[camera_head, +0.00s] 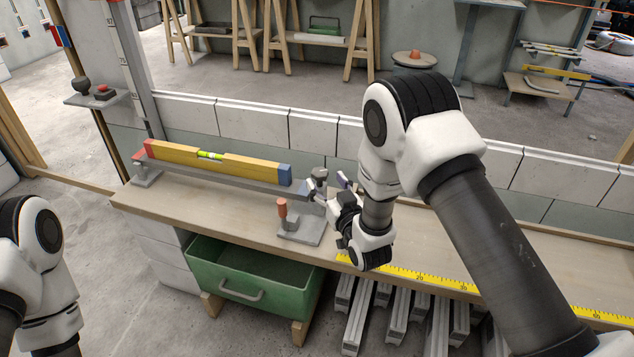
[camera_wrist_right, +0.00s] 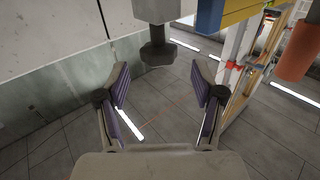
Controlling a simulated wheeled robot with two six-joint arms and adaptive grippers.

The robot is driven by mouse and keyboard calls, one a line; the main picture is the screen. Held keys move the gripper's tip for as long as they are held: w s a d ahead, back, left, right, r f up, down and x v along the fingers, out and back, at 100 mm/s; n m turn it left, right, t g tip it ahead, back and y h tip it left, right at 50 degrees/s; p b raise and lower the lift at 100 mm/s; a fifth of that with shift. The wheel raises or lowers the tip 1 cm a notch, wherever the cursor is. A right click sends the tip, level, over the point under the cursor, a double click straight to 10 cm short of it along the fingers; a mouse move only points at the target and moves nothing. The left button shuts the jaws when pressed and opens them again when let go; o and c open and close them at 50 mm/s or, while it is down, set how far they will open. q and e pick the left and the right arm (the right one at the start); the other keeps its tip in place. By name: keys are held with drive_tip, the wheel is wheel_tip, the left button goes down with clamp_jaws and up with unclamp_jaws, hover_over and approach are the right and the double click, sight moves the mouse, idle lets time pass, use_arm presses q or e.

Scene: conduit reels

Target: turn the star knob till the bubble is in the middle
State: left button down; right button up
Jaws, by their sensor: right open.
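The yellow spirit level (camera_head: 248,168) has a red left end and a blue right end (camera_head: 285,175). It lies on a grey bar above the bench. Its green vial (camera_head: 210,156) is near the middle; the bubble is too small to place. The dark star knob (camera_wrist_right: 158,53) sits on a grey block in the right wrist view. My right gripper (camera_head: 327,184) is open at the level's blue end. In its wrist view, the open fingers (camera_wrist_right: 160,76) are either side of the knob's line, with the knob just beyond the tips, apparently untouched. My left gripper is out of view.
An orange-handled clamp (camera_head: 282,209) stands on the bench close to my right gripper; its handle (camera_wrist_right: 297,50) shows in the wrist view. A yellow measuring tape (camera_head: 425,277) runs along the front edge. A green drawer (camera_head: 250,272) is below. A block wall (camera_head: 255,122) runs behind.

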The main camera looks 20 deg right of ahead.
sight(324, 177)
drive_tip(key=w, duration=0.3)
drive_tip(key=w+b, duration=0.1)
drive_tip(key=shift+w+a+f, duration=0.15)
drive_tip(key=shift+w+f, duration=0.1)
drive_tip(key=shift+w, duration=0.05)
drive_tip(key=shift+w+r, duration=0.1)
drive_tip(key=shift+w, duration=0.1)
drive_tip(key=c, duration=1.2)
drive_tip(key=shift+o, duration=0.2)
drive_tip(key=shift+n+y, duration=0.3)
drive_tip(key=shift+y, duration=0.2)
